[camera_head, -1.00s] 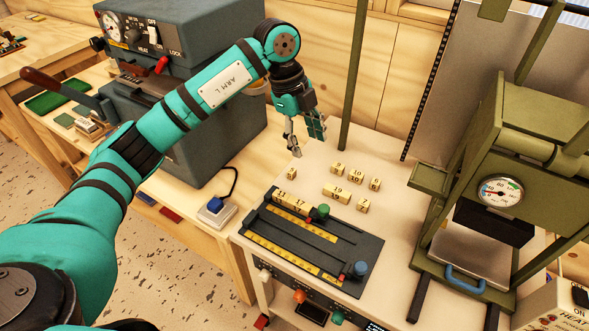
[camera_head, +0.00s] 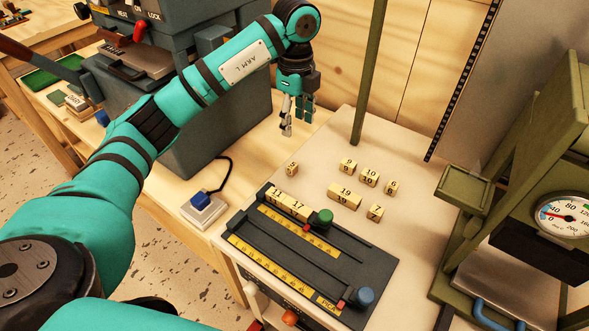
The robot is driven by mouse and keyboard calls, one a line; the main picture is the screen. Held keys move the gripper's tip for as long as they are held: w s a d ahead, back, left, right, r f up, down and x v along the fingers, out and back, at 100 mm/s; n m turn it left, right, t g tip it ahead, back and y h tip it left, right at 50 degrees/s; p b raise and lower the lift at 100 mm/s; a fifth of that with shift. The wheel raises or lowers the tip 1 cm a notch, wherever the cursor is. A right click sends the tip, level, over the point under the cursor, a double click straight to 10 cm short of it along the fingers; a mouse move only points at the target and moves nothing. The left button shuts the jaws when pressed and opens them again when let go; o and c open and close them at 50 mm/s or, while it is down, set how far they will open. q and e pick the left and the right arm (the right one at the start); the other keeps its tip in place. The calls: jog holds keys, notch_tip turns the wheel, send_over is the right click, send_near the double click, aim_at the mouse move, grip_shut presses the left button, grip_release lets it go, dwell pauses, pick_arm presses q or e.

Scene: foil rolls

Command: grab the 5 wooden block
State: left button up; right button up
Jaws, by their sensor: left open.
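Several small wooden number blocks lie on the pale bench top. A small lone block (camera_head: 291,169) sits at the left of the group; its number is too small to read for sure, perhaps a 5. To its right are small blocks, one like an 8 (camera_head: 347,166), one marked 10 and 30 (camera_head: 369,177) and one like a 6 (camera_head: 391,187). In front are a long block marked 19 and 39 (camera_head: 344,195) and a small one like a 7 (camera_head: 375,212). My left gripper (camera_head: 297,120) is open and empty, fingers down, above and behind the lone block, apart from it. My right gripper is out of view.
A dark slotted tray (camera_head: 350,262) with yellow scales holds blocks like 13 and 17 (camera_head: 290,206) and green and blue knobs. A green post (camera_head: 369,75) stands behind the blocks. A green press with a gauge (camera_head: 563,215) stands at right. A grey machine (camera_head: 215,115) is at left.

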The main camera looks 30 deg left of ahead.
pick_arm(q)
jog(key=p, duration=0.1)
send_over(292, 165)
jog(key=f, duration=1)
jog(key=shift+d, duration=0.4)
jog(key=shift+a+f+p, duration=0.2)
jog(key=shift+f+p, duration=0.15)
jog(key=shift+f, duration=1)
jog(key=shift+a+f+p, duration=0.15)
jog(key=shift+f+p, duration=0.15)
jog(key=shift+f, duration=1)
jog(key=c, duration=0.8)
